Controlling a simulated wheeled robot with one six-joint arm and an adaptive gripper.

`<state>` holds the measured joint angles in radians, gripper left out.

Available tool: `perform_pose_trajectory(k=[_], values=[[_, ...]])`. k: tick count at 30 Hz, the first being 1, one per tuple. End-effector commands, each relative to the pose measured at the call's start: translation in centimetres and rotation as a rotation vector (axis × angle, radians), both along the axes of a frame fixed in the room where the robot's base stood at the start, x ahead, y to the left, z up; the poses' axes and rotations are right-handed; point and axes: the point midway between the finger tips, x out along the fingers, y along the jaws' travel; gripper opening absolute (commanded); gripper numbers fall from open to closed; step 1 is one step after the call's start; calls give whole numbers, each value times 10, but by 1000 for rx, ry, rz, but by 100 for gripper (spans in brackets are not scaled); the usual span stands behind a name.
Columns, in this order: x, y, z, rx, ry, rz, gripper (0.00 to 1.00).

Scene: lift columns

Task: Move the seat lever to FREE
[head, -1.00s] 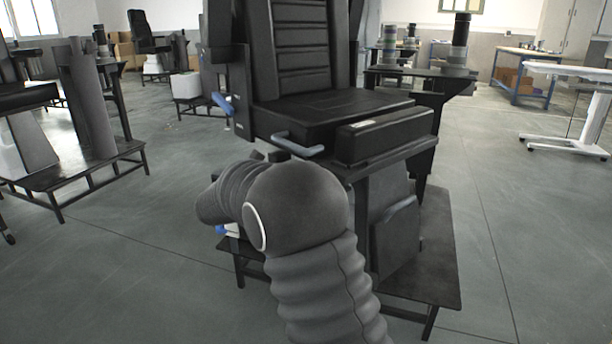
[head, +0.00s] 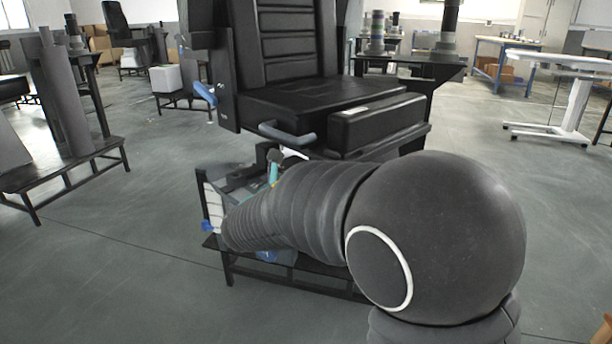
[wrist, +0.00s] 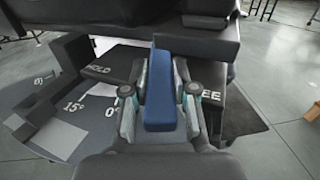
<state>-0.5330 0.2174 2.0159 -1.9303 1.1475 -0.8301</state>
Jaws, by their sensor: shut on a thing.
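The seat lever (wrist: 160,88) is a blue bar in the middle of the wrist view. My gripper (wrist: 160,100) is shut on the lever, with a finger on each side. In the head view my gripper (head: 272,168) is small, under the front of the black seat (head: 320,100), partly hidden by my arm. The gripped lever cannot be made out there.
A blue-grey handle (head: 287,133) juts from the seat front and a blue handle (head: 205,94) sits on its left side. A dial plate with 0° and 15° marks (wrist: 85,105) lies left of the lever. Open floor (head: 130,250) is at the left.

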Motion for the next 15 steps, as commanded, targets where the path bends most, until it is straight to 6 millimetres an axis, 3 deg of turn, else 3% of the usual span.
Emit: perform_pose_trajectory(k=[7,8,10,15], values=[[0,0,0,0,1,-1,0],[0,-1,0,0,1,-1,32],[0,-1,0,0,1,-1,49],[0,-2,0,0,1,-3,52]])
